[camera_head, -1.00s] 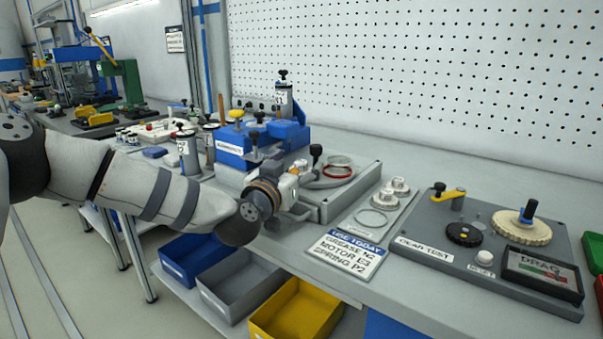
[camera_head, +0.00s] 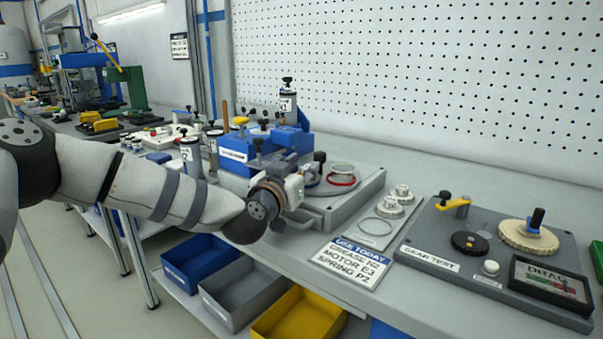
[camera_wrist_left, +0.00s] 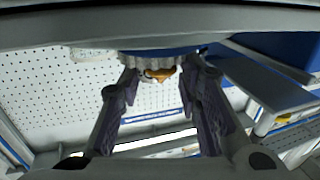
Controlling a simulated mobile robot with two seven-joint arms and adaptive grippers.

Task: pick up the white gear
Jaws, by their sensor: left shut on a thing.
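My left gripper (camera_head: 296,190) is beside the grey fixture on the bench, its fingertips partly hidden by its own wrist. In the left wrist view, its two fingers (camera_wrist_left: 160,85) close on a pale toothed part, which looks like the white gear (camera_wrist_left: 150,61). A small gold-coloured piece shows below the teeth, and most of the part is hidden. Two whitish stepped gears (camera_head: 402,192) stand on a narrow tray right of the fixture. A larger cream gear (camera_head: 522,238) sits on the gear test board. My right gripper is not in view.
The grey fixture (camera_head: 350,205) carries a red ring and an upright black knob. The gear test board (camera_head: 430,232) and a "USE TODAY" sign (camera_head: 348,262) lie to the right. Blue, grey and yellow bins (camera_head: 300,318) are below the bench edge. A pegboard wall stands behind.

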